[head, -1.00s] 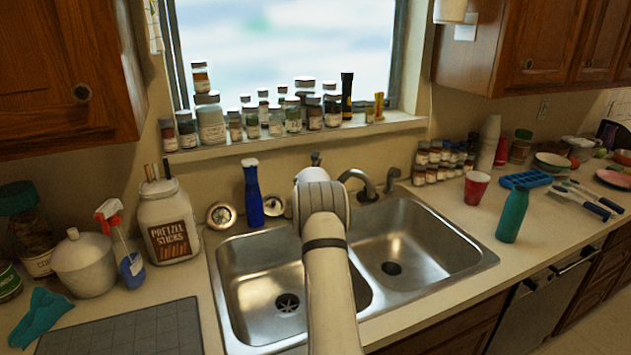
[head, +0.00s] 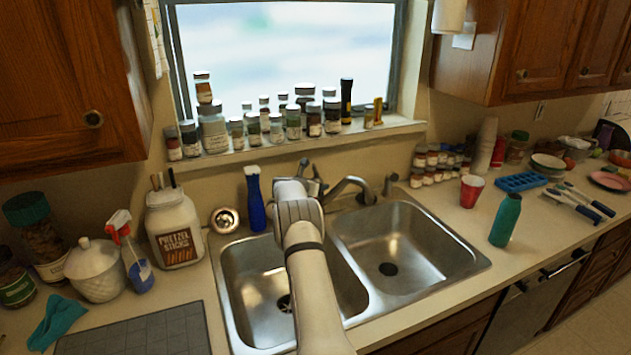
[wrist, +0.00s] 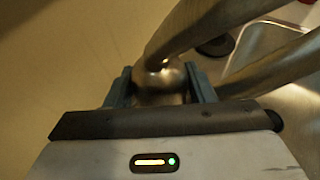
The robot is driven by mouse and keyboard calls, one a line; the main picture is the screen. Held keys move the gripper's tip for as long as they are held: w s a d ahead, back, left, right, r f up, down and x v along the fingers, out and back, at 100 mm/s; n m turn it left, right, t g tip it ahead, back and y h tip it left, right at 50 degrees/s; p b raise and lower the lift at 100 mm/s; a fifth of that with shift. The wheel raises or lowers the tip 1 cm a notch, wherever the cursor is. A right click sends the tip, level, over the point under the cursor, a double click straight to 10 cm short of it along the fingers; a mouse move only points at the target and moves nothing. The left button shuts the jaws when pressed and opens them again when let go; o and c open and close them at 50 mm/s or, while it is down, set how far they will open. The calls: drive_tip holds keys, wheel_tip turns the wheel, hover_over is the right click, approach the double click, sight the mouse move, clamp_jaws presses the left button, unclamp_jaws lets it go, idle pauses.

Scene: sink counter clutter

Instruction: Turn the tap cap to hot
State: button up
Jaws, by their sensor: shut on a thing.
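The metal tap (head: 352,187) stands behind the double sink, its curved spout reaching over the right basin. In the wrist view the rounded metal tap cap (wrist: 160,82) sits between the two fingers of my gripper (wrist: 162,88), which is shut on it. The metal tap body runs from the cap toward the upper right. In the head view my pale arm reaches over the left basin and hides the gripper's fingers and most of the tap's base. I cannot tell any hot or cold marking.
A blue bottle (head: 255,199) stands close to the left of my arm. The sink (head: 378,295) has two empty basins. Several spice jars (head: 292,122) line the window sill behind. A red cup (head: 471,191) and a teal bottle (head: 505,220) stand on the right counter.

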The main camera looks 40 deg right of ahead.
drive_tip(key=shift+w+r+m+g+h, duration=0.2)
drive_tip(key=shift+m+g+h, duration=0.1)
drive_tip(key=shift+m+g, duration=0.2)
drive_tip(key=shift+r, duration=0.1)
drive_tip(key=o, duration=0.6)
drive_tip(key=shift+g, duration=0.3)
drive_tip(key=shift+o, duration=0.3)
drive_tip(key=shift+s+f, duration=0.1)
drive_tip(key=shift+f, duration=0.1)
drive_tip(key=shift+a, duration=0.1)
drive_tip(key=b+v, duration=0.2)
drive_tip(key=v, duration=0.5)
drive_tip(key=shift+a+r+b, duration=0.15)
drive_tip(key=shift+a+b, duration=0.15)
drive_tip(key=shift+b, duration=0.1)
